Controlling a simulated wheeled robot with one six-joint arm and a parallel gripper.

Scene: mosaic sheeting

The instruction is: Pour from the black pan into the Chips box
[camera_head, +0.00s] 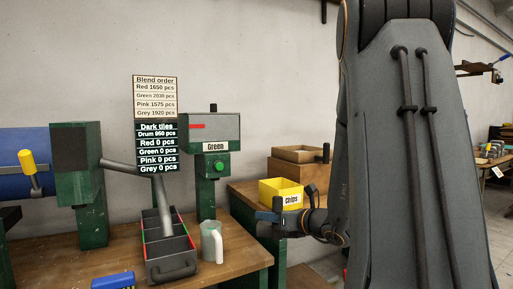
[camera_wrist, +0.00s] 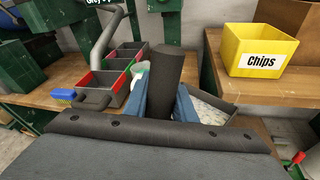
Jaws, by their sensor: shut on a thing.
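The yellow Chips box (camera_head: 279,193) stands on the wooden bench at the right in the head view, just beyond my gripper (camera_head: 272,217). In the wrist view the Chips box (camera_wrist: 262,45) is upright at the upper right, its label facing me, its inside partly visible. In the wrist view my gripper (camera_wrist: 164,104) has its blue fingers shut on a thick dark handle (camera_wrist: 166,68), apparently the black pan's. The grey-black pan body (camera_wrist: 229,112) shows beside the right finger, with pale pieces in it. The pan is left of and nearer than the box. Its underside is hidden.
A compartmented dark tray (camera_head: 171,270) stands on the left bench under a grey spout, beside a pale mug (camera_head: 211,242) and a blue brush-like block (camera_head: 113,282). A brown wooden box (camera_head: 299,169) stands behind the Chips box. A gap separates the benches.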

